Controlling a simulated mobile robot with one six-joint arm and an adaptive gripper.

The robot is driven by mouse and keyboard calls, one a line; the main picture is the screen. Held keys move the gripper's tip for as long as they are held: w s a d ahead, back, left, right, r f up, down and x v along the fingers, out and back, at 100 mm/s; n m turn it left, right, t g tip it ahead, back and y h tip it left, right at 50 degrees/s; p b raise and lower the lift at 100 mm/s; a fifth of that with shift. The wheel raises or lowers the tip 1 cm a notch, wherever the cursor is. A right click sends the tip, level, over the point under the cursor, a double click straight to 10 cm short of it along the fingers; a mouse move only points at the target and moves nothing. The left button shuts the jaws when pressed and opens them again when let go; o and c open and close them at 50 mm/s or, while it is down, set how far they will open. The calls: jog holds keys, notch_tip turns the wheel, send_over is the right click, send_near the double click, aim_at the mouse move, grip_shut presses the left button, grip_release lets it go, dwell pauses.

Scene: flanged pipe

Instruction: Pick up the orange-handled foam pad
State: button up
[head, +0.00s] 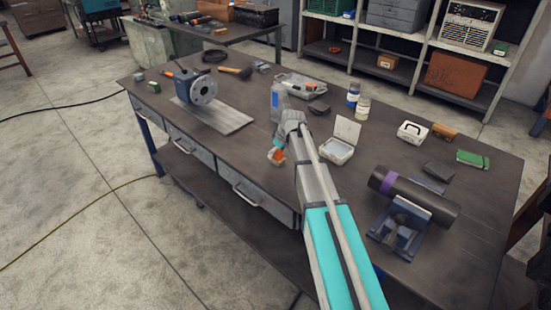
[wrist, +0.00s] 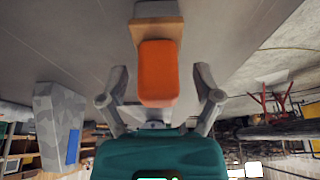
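The foam pad (wrist: 158,10) shows at the top of the wrist view, pale with a tan layer, and its orange handle (wrist: 157,72) points toward my gripper (wrist: 161,80). The gripper is open, with one finger on each side of the handle and a visible gap on both sides. In the head view the pad (head: 273,160) and its orange handle (head: 279,154) are small on the workbench near its front edge. My gripper (head: 281,146) is right at them there, partly hidden by my own arm.
The workbench (head: 245,160) also bears a flanged part (head: 203,91) on a plate at left, an open white box (head: 338,150) and two bottles (head: 358,101) right of the arm. A dark pipe (head: 430,197) with a purple band lies on a blue stand (head: 400,225) at right.

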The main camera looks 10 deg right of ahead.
grip_shut()
jog(key=shift+r, duration=0.1)
dwell(0.3)
jog(key=shift+r+p, duration=0.9)
jog(key=shift+p, duration=0.05)
jog(key=w+d+r+p, duration=0.1)
jog(key=d+r+p, duration=1)
jog(key=d, duration=0.3)
jog(key=shift+w, duration=0.35)
jog(key=c, duration=0.6)
grip_release()
jog(key=c, duration=0.4)
